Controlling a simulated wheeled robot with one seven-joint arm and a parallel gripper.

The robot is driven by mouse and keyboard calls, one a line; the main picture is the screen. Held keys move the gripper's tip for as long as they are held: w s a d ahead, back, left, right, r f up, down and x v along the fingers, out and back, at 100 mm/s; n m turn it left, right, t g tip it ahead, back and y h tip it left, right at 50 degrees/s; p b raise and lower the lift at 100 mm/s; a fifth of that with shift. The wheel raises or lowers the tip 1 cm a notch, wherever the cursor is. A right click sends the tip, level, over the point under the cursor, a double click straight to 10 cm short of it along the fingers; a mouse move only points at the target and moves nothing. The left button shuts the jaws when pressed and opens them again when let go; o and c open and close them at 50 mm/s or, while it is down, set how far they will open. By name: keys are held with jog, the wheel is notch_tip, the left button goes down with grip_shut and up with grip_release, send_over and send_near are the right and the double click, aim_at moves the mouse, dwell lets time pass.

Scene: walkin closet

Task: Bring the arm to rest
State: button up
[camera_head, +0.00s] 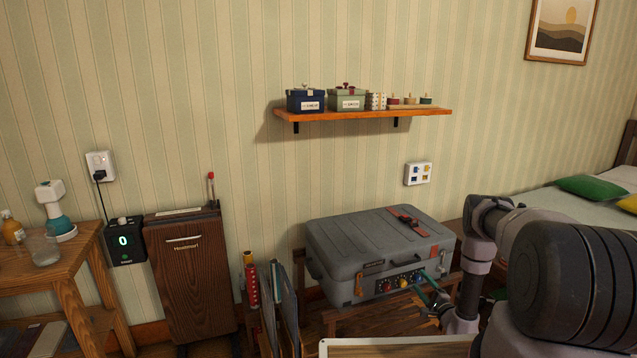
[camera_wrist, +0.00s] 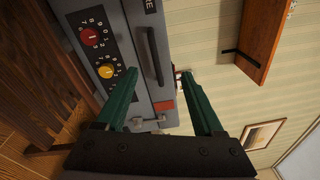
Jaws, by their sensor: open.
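My arm (camera_head: 490,240) comes in from the right of the head view, with a large dark rounded link close to the camera. My gripper (camera_head: 430,287) is at the front right corner of a grey suitcase (camera_head: 372,247), low in the picture. In the wrist view my gripper (camera_wrist: 160,74) shows two green fingers spread apart with nothing held between them. The suitcase front (camera_wrist: 125,20) with its red and yellow dials lies just beyond the fingers. I cannot tell whether a finger touches the case.
The suitcase rests on a wooden rack (camera_head: 385,322). A wall shelf (camera_head: 360,114) with boxes hangs above. A bed (camera_head: 560,200) is at right. A brown wooden cabinet (camera_head: 190,275) and a side table (camera_head: 70,262) stand at left. Upright folders (camera_head: 285,300) stand left of the rack.

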jog(key=w+a+r+n+g+y, duration=0.1)
jog(key=w+a+r+n+y, duration=0.15)
jog(key=r, duration=0.45)
jog(key=w+a+r+n+g+y, duration=0.1)
jog(key=w+a+r+y, duration=0.25)
jog(key=r, duration=0.35)
jog(key=s+a+r+n+g+y, duration=0.15)
jog(key=a+r+g, duration=0.25)
jog(key=r, duration=0.6)
jog(key=s+a+r+n+g+y, duration=0.1)
jog(key=s+a+r+n+g, duration=0.25)
jog(key=r, duration=0.65)
jog(key=s+a+r+n+g+y, duration=0.1)
jog(key=a+r+n+g+y, duration=0.3)
jog(key=r, duration=0.6)
jog(key=s+a+r+n+g+h, duration=0.3)
jog(key=s+r+h, duration=0.4)
jog(key=s+r, duration=0.8)
jog(key=s+d+r+t+h, duration=0.1)
jog(key=s+d+t+h, duration=0.1)
jog(key=s, duration=0.5)
jog(key=s+d+r+m+t+h, duration=0.1)
jog(key=s+d+r+t+h, duration=0.1)
jog(key=s, duration=0.5)
jog(key=s+d+r+t+h, duration=0.2)
jog(key=s+d+h, duration=0.1)
jog(key=s, duration=0.4)
jog(key=shift+d+h, duration=0.4)
jog(key=shift+h, duration=0.25)
